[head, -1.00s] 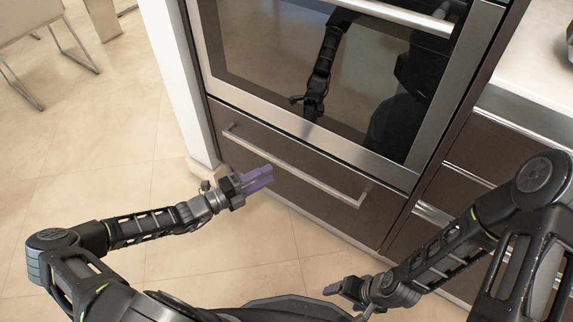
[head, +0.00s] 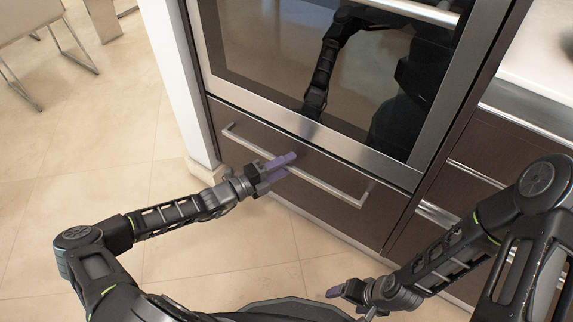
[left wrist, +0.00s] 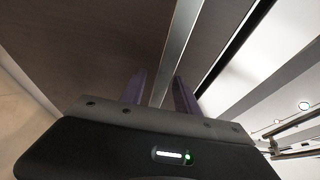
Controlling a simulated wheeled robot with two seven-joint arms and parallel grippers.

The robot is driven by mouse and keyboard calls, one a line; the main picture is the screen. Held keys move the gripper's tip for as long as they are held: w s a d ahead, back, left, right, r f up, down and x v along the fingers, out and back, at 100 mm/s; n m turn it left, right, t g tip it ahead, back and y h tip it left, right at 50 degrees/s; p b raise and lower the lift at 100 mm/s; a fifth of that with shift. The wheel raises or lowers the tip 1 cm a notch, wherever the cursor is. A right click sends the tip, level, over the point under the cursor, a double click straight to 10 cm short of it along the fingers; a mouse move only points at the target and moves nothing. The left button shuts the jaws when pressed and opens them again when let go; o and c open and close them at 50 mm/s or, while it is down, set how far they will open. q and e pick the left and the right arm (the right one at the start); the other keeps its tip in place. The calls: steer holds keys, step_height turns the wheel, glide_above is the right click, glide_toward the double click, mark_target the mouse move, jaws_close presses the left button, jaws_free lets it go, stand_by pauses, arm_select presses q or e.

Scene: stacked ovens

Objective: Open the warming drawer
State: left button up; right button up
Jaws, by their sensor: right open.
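The warming drawer (head: 335,218) is the dark brown front below the oven, and it looks shut. Its long silver bar handle (head: 335,192) crosses the front; the bar also shows in the left wrist view (left wrist: 180,45). My left gripper (head: 282,168) is at the handle's middle-left, with its purple fingers apart. In the left wrist view my left gripper's fingers (left wrist: 158,92) stand on either side of the bar, with a gap showing beside it. My right gripper (head: 340,293) is low, away from the drawer, open and empty.
A glass-fronted oven (head: 260,80) sits directly above the drawer. Dark cabinet drawers (head: 490,150) and a white counter (head: 530,60) are on the right. A white wall edge (head: 180,90) borders the left. The tiled floor (head: 110,160) in front is clear.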

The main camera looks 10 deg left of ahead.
arm_select(q)
jaws_close()
stand_by(1.2)
